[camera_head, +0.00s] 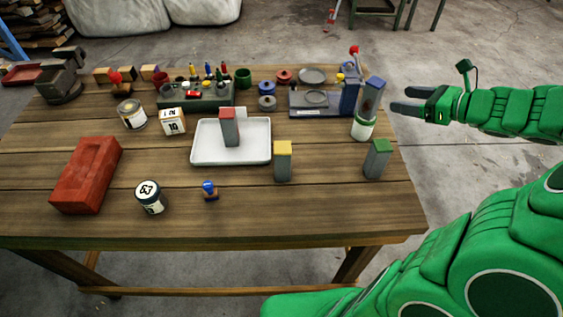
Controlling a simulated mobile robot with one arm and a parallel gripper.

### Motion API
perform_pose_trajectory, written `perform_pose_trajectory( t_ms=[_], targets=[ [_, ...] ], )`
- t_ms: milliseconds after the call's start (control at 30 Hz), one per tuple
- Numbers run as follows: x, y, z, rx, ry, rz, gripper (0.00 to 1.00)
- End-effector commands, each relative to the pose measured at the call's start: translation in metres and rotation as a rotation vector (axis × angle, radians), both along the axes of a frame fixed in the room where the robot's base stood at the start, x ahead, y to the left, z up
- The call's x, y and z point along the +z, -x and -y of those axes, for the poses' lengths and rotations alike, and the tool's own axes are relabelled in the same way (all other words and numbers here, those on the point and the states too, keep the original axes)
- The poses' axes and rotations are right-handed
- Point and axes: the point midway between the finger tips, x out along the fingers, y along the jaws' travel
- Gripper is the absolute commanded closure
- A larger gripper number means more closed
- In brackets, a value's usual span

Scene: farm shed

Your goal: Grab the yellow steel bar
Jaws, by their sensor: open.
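The yellow steel bar (283,164) is a short grey block with a yellow top. It stands upright on the wooden table, right of the middle, near the front half. Similar grey bars stand nearby: a red-topped one (229,129) on a white tray (204,144), a green-topped one (377,160) near the right edge, and a blue-topped one (372,94) on a white and green jar (363,128). My gripper (399,98) is open and empty, its dark fingers pointing left, at the table's right side. It is apart from the yellow bar, up and to its right.
Cans, a green rack (195,97) and a scale-like device (315,101) fill the back. The table's front right is clear.

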Motion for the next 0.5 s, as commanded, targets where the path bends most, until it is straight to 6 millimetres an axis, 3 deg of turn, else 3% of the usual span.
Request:
perform_pose_trajectory(
  t_ms=[267, 500],
  targets=[
    [0.002, 0.000, 0.000, -0.001, 0.001, 0.001, 0.27],
    [0.038, 0.000, 0.001, 0.000, 0.005, 0.005, 0.27]
  ],
)
